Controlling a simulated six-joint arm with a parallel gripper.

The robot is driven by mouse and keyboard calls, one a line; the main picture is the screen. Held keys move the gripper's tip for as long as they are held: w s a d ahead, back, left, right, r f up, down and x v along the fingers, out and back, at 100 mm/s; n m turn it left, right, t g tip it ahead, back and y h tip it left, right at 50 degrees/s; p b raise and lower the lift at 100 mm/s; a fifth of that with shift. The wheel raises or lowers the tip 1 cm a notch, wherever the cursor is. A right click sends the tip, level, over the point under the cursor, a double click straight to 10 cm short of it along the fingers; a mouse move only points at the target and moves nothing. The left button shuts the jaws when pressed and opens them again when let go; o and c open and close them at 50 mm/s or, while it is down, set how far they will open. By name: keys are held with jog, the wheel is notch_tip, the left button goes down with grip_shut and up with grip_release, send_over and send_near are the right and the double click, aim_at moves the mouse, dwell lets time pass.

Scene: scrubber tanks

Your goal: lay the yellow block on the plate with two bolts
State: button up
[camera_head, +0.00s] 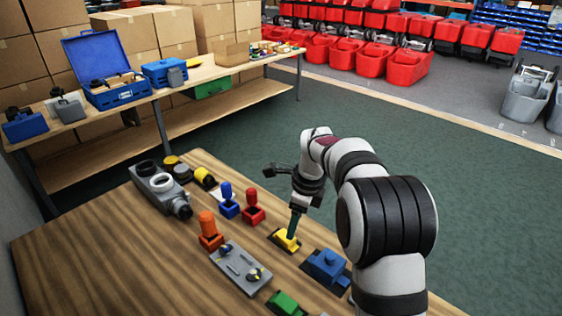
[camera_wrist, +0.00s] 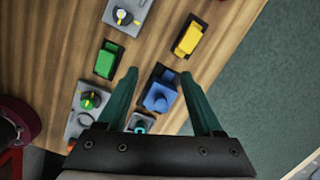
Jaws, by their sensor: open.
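The yellow block (camera_head: 287,243) lies on a dark base near the far edge of the wooden table. In the wrist view the yellow block (camera_wrist: 188,38) is ahead of my fingertips and to the right, not between them. My gripper (camera_head: 292,234) points down and overlaps the block in the head view; its height is hard to judge. In the wrist view my gripper (camera_wrist: 159,77) is open and empty, fingers spread. A grey plate (camera_head: 234,266) with small raised parts and a knob lies left of the block; it shows partly in the wrist view (camera_wrist: 112,13). I cannot make out two bolts.
A blue block (camera_head: 326,266) sits on a dark base right of the yellow one, and a green block (camera_head: 285,303) lies nearer. Orange (camera_head: 208,230), blue (camera_head: 228,203) and red (camera_head: 252,208) upright pieces stand left. A grey housing (camera_head: 160,189) stands farther left.

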jog(key=w+f+m, duration=0.1)
jog(key=w+f, duration=0.1)
jog(key=f, duration=0.1)
jog(key=w+f+m, duration=0.2)
jog(key=w, duration=0.1)
jog(key=w+f+m, duration=0.2)
jog(key=f, duration=0.1)
jog(key=shift+w+a+f, duration=0.2)
jog(key=shift+a+f, duration=0.05)
jog(key=shift+f, duration=0.05)
jog(key=f, duration=0.4)
jog(key=w+a+f, duration=0.1)
jog(key=f, duration=0.2)
jog(key=shift+w+f, duration=0.1)
grip_shut()
jog(key=shift+t, duration=0.3)
jog(key=shift+w+a+v, duration=0.15)
jog(key=shift+w+v, duration=0.05)
jog(key=shift+v, duration=0.95)
jog(key=shift+w+a+v, duration=0.15)
jog(key=shift+v, duration=1)
jog(key=shift+w+a+v, duration=0.2)
jog(key=shift+v, duration=0.95)
